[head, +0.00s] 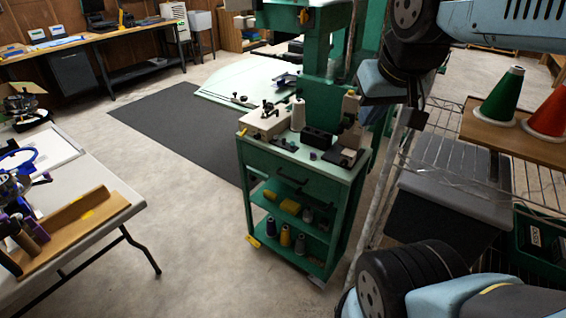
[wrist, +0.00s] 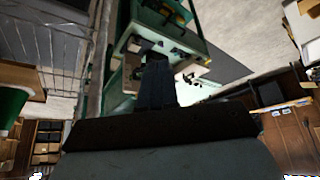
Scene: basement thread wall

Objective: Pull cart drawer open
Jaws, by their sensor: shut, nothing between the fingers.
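The green cart (head: 338,220) stands upright on the floor near the middle of the head view. Its drawer (head: 262,165) is under the cart top and looks flush with the body. A dark bar handle (head: 291,181) runs across the drawer front. In the wrist view the cart (wrist: 205,50) appears turned over at the top, partly behind the fingers. My gripper (wrist: 155,60) is shut and empty, its dark fingers pointing toward the cart. It is apart from the handle in depth as far as I can tell; the handle is not clear in the wrist view.
Sewing-machine parts and a black box (head: 318,138) sit on the cart top; spools fill its shelves. A wire rack (head: 455,185) stands close to the cart's right. A folding table (head: 105,190) is at left. The floor (head: 195,235) between table and cart is clear.

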